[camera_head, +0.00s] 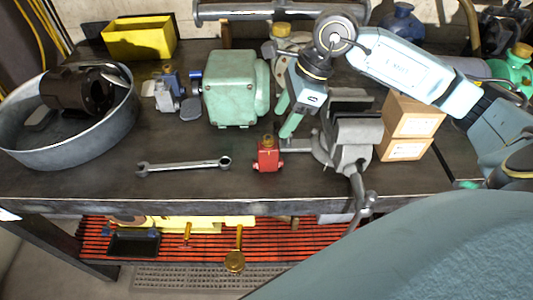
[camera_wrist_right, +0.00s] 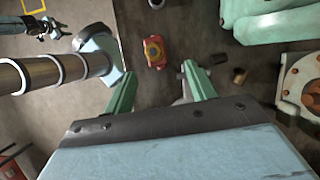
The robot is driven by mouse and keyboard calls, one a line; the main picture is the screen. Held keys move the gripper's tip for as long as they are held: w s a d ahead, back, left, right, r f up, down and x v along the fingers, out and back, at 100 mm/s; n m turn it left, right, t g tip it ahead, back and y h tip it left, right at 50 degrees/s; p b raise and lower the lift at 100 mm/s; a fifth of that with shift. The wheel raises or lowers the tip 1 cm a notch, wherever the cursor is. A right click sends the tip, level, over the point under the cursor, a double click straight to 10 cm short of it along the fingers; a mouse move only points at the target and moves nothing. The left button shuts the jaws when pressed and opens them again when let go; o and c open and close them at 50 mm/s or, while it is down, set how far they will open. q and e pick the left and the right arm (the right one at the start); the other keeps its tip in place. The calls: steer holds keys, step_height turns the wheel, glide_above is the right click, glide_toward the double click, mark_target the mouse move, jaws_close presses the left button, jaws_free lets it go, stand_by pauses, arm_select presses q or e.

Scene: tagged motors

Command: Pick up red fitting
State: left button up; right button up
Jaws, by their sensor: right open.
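The red fitting (camera_head: 267,157) stands upright on the dark metal workbench, near its front edge, with a brass-coloured top. It also shows in the right wrist view (camera_wrist_right: 154,54), ahead of the fingertips and roughly between their lines. My right gripper (camera_head: 287,115) reaches in from the right with its green fingers above the bench, behind the fitting and a little right of it. The fingers are apart in the right wrist view (camera_wrist_right: 158,78), with nothing held between them. The fitting is not touched.
A grey vise (camera_head: 352,140) stands close to the right of the fitting, with cardboard boxes (camera_head: 411,118) beyond. A wrench (camera_head: 184,166) lies to the left. A green motor housing (camera_head: 231,90) stands behind, and a round metal pan (camera_head: 70,148) is far left. Bench around the wrench is clear.

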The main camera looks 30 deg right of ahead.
mark_target(265, 149)
steer(key=x, duration=0.6)
steer(key=shift+a, duration=0.1)
steer(key=x, duration=0.5)
steer(key=shift+s+a+p, duration=0.15)
steer(key=shift+s+p, duration=0.1)
steer(key=shift+p, duration=0.05)
steer(key=c, duration=1)
steer(key=shift+c, duration=0.8)
steer(key=shift+r, duration=0.15)
